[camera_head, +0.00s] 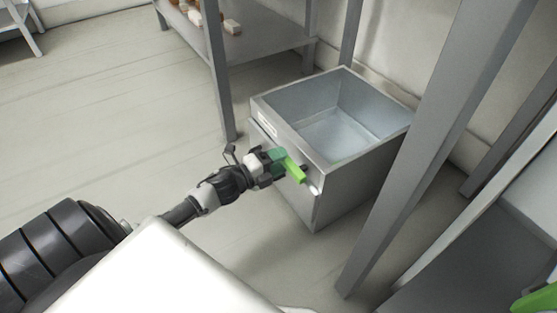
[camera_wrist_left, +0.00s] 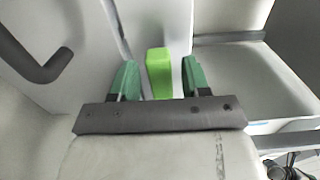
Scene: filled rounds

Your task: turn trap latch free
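The trap is an open-topped grey metal box (camera_head: 355,150) on the floor between shelf legs, empty inside. Its latch is a bright green lever (camera_head: 296,172) on the front face, slanting down to the right. My left gripper (camera_head: 277,160) is at the lever, partly covering its upper end. In the left wrist view, the green lever (camera_wrist_left: 158,72) stands between the two dark green fingers of my left gripper (camera_wrist_left: 158,80). The fingers are apart, with a gap showing on each side of the lever. My right gripper is not clearly in view.
A grey shelf (camera_head: 262,40) with small brown and white items stands behind the box. A shelf leg (camera_head: 218,75) and a thick slanted post (camera_head: 425,150) flank it. A bright green object (camera_head: 540,298) is cut off at lower right. The floor at left is clear.

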